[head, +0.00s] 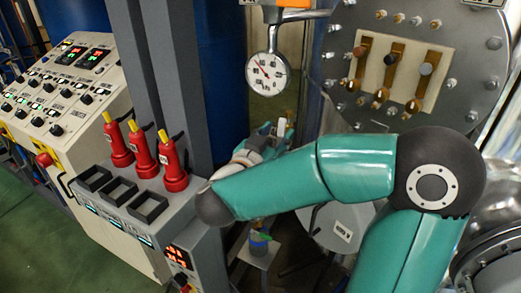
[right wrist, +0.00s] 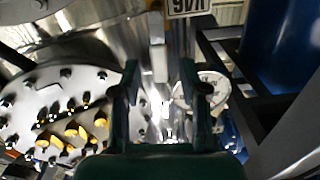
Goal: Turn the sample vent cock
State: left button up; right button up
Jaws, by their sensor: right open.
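My right gripper (head: 278,130) reaches in from the right, below the round dial gauge (head: 268,74). Its fingers are spread open in the right wrist view (right wrist: 160,85). A pale upright bar (right wrist: 158,62), perhaps the handle of the vent cock, shows between the two fingers, with space on each side. I cannot tell from these views how deep it lies between them. A small pale piece (head: 281,127) shows at the gripper in the head view. The cock's body is not clearly visible. My left gripper is not in view.
A round flange (head: 345,60) with bolts and brass fittings stands at upper right. Red-handled devices (head: 143,150) and a control panel (head: 70,80) are at left. Grey posts (head: 165,70) stand beside the gripper. A small jar (head: 259,243) sits on a low plate below.

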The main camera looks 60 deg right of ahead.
jog(key=s+a, duration=0.1)
jog(key=a, duration=0.7)
jog(key=shift+a, duration=0.3)
jog(key=shift+f, duration=0.1)
